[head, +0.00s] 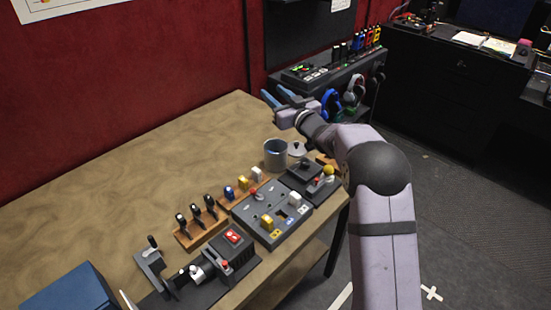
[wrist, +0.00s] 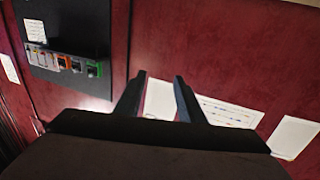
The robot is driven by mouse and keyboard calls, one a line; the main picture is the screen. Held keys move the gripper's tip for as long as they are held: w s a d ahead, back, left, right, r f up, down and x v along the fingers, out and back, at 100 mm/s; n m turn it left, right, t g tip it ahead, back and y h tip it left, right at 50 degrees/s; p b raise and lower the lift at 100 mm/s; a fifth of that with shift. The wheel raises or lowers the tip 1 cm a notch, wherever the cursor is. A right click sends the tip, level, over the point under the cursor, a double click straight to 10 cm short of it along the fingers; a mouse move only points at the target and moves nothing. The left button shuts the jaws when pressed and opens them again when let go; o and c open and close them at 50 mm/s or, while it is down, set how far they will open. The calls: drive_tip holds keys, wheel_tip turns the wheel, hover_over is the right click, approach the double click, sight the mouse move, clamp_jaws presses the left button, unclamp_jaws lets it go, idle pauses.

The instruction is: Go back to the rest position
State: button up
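My gripper (head: 271,95) is raised above the far right end of the wooden table (head: 130,170), in front of the red wall. Its two blue-grey fingers are spread apart with nothing between them. In the wrist view my gripper (wrist: 162,88) also shows two dark fingers with a gap between them, facing the red wall and papers. My arm comes in from the lower right of the head view and reaches past the right edge of the table.
A grey pot (head: 275,154) stands below my gripper. A button and switch panel (head: 272,212), a black joystick box (head: 307,178) and several levers (head: 196,216) line the table's front. A blue box (head: 70,290) lies at lower left. The table's back left is clear.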

drive_tip(key=s+d+f+m+g+h, duration=0.1)
drive_tip(key=s+d+f+g+h, duration=0.1)
drive_tip(key=s+d+f+h, duration=0.1)
drive_tip(key=s+d+f+m+g+h, duration=0.2)
drive_tip(key=s+d+f, duration=0.2)
drive_tip(key=s, duration=0.3)
drive_tip(key=s+d+f+m+g+h, duration=0.1)
drive_tip(key=s+d+f+g+h, duration=0.1)
drive_tip(key=s+d+f+h, duration=0.1)
drive_tip(key=shift+s+d+f+m+h, duration=0.2)
drive_tip(key=shift+s+d+f, duration=0.1)
drive_tip(key=shift+s+d, duration=0.4)
drive_tip(key=shift+s+d+f+m+h, duration=0.1)
drive_tip(key=shift+s+d+f+m, duration=0.15)
drive_tip(key=shift+s+d, duration=0.4)
drive_tip(key=s+f+g, duration=0.3)
drive_tip(key=s, duration=0.8)
drive_tip(key=s+f+g, duration=0.3)
drive_tip(key=s, duration=0.8)
drive_tip(key=s+f+g, duration=0.3)
drive_tip(key=s, duration=0.8)
drive_tip(key=shift+s+d+m+g, duration=0.25)
drive_tip(key=shift+s+m+g, duration=0.1)
drive_tip(key=shift+m+g, duration=0.1)
